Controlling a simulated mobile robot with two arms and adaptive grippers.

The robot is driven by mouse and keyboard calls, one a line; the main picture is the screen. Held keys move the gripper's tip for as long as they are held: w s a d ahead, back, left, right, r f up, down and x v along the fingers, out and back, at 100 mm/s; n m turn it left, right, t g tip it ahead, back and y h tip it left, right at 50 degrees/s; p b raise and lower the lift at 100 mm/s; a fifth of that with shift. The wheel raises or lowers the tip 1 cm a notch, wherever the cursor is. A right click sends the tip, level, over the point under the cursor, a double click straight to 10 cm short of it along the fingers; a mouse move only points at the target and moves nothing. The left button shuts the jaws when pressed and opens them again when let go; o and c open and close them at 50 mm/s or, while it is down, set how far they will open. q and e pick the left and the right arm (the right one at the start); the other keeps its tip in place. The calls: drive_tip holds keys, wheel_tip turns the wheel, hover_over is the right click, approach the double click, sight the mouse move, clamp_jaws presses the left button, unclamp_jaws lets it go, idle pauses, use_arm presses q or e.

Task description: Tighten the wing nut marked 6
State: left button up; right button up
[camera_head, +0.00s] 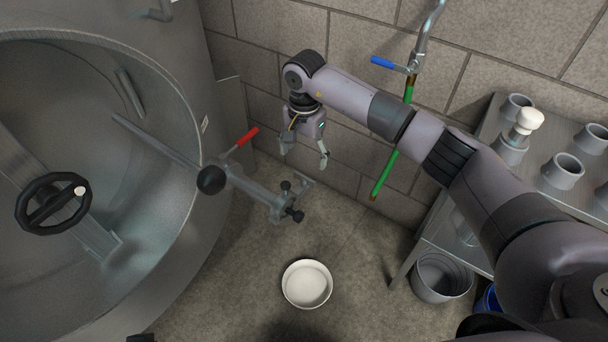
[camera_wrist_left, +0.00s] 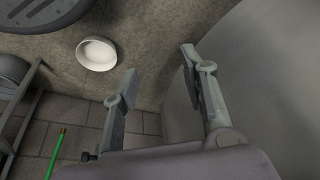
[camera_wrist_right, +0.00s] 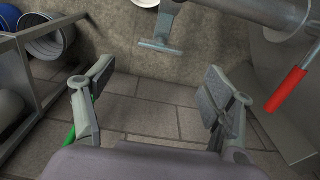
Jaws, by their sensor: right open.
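My left gripper (camera_wrist_left: 160,66) is open and empty in the left wrist view.
A red lever (camera_head: 246,137) rises from the pipe. The open steel tank (camera_head: 188,225) fills the left. A white bowl (camera_head: 307,284) stands on the floor. A green hose (camera_head: 385,174) hangs at the wall. A metal rack (camera_head: 479,262) with cups and a bucket (camera_head: 441,278) are right.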

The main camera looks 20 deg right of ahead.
sight(304, 176)
wheel_tip(304, 176, down, 6)
drive_tip(key=shift+r+b, duration=0.15)
drive_tip(key=shift+b, duration=0.25)
drive_tip(key=shift+f, duration=0.8)
use_arm(q)
drive_tip(key=w, duration=0.1)
drive_tip(key=w+d+t, duration=0.1)
drive_tip(key=w, duration=0.1)
drive_tip(key=shift+w+f+t, duration=0.1)
drive_tip(key=shift+w+t, duration=0.05)
drive_tip(key=shift+t, duration=0.15)
use_arm(e)
drive_tip(key=shift+f, duration=0.3)
drive_tip(key=c, duration=1)
drive_tip(key=shift+r, duration=0.15)
drive_tip(key=c, duration=0.4)
